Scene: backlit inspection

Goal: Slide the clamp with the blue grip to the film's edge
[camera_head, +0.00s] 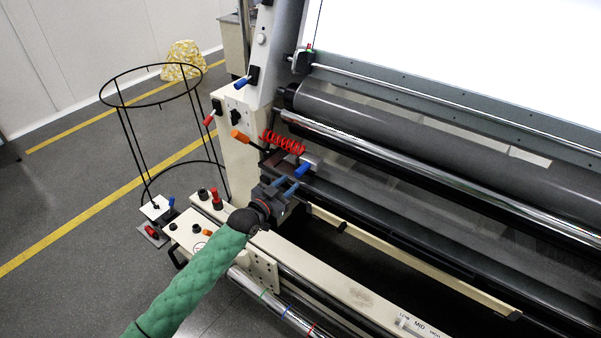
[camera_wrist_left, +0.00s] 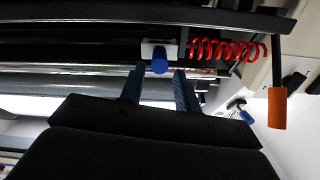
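The clamp's blue grip (camera_head: 303,170) is a short bright blue cylinder near the left end of the rollers. In the left wrist view the grip (camera_wrist_left: 159,66) points toward me from a pale block (camera_wrist_left: 149,48). My left gripper (camera_head: 284,185) is at the near side of the grip, with its fingers toward it. In the wrist view the two blue fingers (camera_wrist_left: 160,84) stand apart, with the grip between or just beyond their tips; contact cannot be told. Grey, see-through film (camera_head: 370,178) spans between the rollers; its left edge is hard to make out. My right gripper is not in view.
A red coiled cord (camera_head: 284,143) hangs just behind the clamp; it also shows in the wrist view (camera_wrist_left: 222,49). An orange-handled lever (camera_head: 240,136) projects beside it. A chrome roller (camera_head: 420,180) runs above. A black wire hoop stand (camera_head: 130,125) stands on the floor at left.

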